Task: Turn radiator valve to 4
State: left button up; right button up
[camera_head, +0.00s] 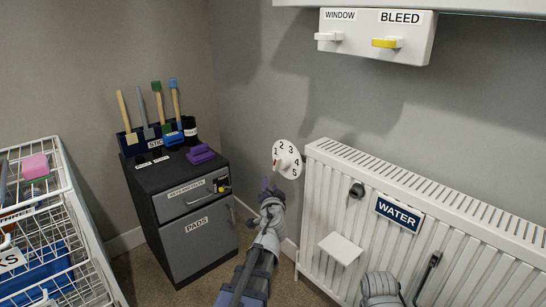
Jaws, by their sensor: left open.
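The radiator valve is a white round dial (287,158) marked 1 to 5, on the wall at the left end of the white radiator (330,170). A small pale knob sits at its middle with a reddish mark at its left; which number it points to is too small to tell. My left gripper (271,190) is open, below and slightly left of the dial, apart from it in the picture. Its fingers are small and partly hidden by its own wrist.
A dark cabinet (186,174) with tools and purple items on top stands left of my left arm. A white wire rack (85,225) is at far left. A white WINDOW and BLEED panel (375,55) hangs above. A small white shelf (340,248) juts from the radiator.

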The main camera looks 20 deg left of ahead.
pick_arm(q)
jog(key=a+r+n+t+h+p, duration=0.2)
jog(key=a+r, duration=0.2)
jog(key=r, duration=0.2)
jog(key=m+h+p, duration=0.1)
jog(key=m+h, duration=0.5)
jog(key=h, duration=0.7)
send_near(275, 165)
jog(key=shift+g, duration=0.4)
jog(key=shift+r+x, duration=0.2)
jog(key=shift+x, duration=1.9)
jog(key=shift+r+x, duration=0.15)
jog(key=shift+x, duration=1.9)
pick_arm(e)
jog(key=shift+r, duration=2.35)
pick_arm(q)
jog(key=shift+w+a, duration=0.1)
jog(key=shift+a, duration=0.05)
jog(key=shift+c, duration=0.2)
grip_shut()
